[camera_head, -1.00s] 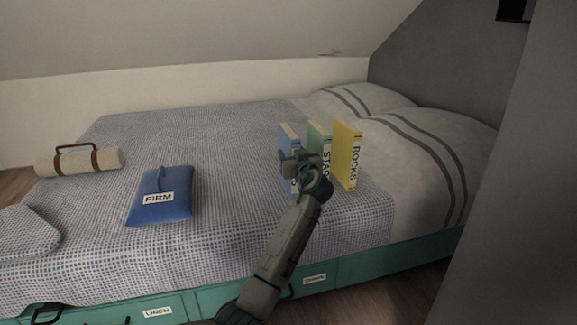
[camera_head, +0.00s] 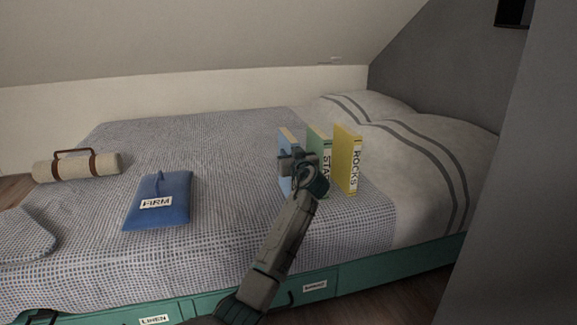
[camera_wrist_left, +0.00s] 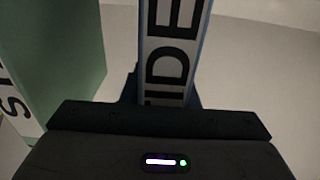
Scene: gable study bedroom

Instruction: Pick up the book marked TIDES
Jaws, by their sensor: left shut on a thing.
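The blue book (camera_head: 283,145) stands upright on the bed at the left end of a row of books, with its spine towards me. My left gripper (camera_head: 291,163) is in front of it and hides much of its spine in the head view. In the left wrist view the white spine label of this book (camera_wrist_left: 170,48) shows the letters IDE and part of another, between the jaws. My left gripper (camera_wrist_left: 165,105) is shut on this book. My right gripper is out of view.
A green book (camera_head: 318,142) stands close to the right, partly hidden by my arm, then a yellow ROCKS book (camera_head: 346,145). A blue FIRM cushion (camera_head: 160,215) and a rolled bundle (camera_head: 95,168) lie left on the bed (camera_head: 230,160). Pillows (camera_head: 420,150) lie right.

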